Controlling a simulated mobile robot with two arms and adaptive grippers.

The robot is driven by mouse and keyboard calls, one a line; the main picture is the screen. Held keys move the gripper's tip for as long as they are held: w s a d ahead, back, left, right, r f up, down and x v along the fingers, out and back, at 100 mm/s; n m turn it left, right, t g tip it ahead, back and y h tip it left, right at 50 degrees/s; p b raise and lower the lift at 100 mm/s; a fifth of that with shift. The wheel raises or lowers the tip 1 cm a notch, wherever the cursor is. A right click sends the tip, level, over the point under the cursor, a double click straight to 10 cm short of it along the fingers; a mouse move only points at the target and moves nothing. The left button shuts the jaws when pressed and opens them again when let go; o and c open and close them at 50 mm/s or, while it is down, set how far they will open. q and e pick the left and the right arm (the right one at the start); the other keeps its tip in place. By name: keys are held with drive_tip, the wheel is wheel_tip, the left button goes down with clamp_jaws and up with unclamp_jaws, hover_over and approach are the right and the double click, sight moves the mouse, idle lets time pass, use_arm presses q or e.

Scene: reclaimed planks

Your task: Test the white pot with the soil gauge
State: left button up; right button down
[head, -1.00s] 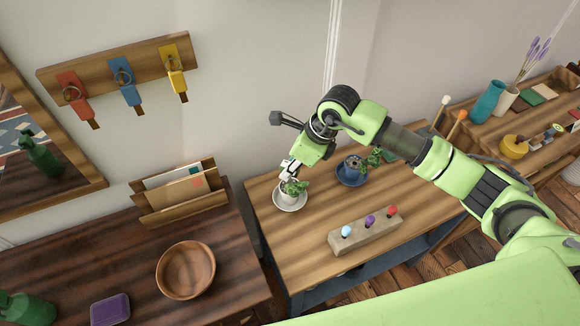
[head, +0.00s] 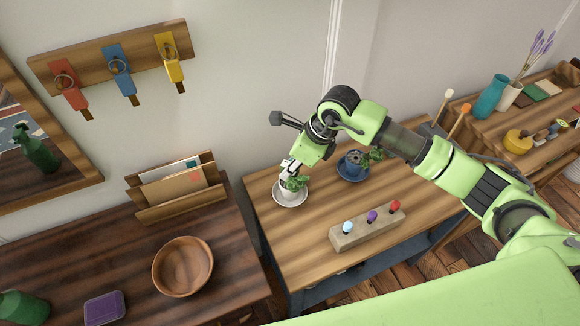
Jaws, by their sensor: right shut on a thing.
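The white pot (head: 290,196) with a small green plant stands on a white saucer (head: 302,201) at the left of the middle wooden table. My right gripper (head: 288,173) points down at the pot's left rear side, right by the plant. It is shut on a small pale thing, which I take to be the soil gauge; the fingers and leaves hide most of it. I cannot tell how deep its tip is in the soil. My left gripper is not in view.
A blue pot (head: 352,161) with a plant on a blue saucer (head: 350,178) stands behind, to the right. A block (head: 368,228) with light blue, purple and red knobs lies in front. A wooden bowl (head: 183,268) and a letter rack (head: 176,190) stand on the left table.

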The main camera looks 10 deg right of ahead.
drive_tip(key=shift+f+b, duration=0.45)
drive_tip(key=shift+f, duration=0.1)
drive_tip(key=c, duration=1.8)
unclamp_jaws()
drive_tip(key=v, duration=1.2)
drive_tip(key=shift+w+r, duration=0.1)
drive_tip(key=shift+r, duration=0.1)
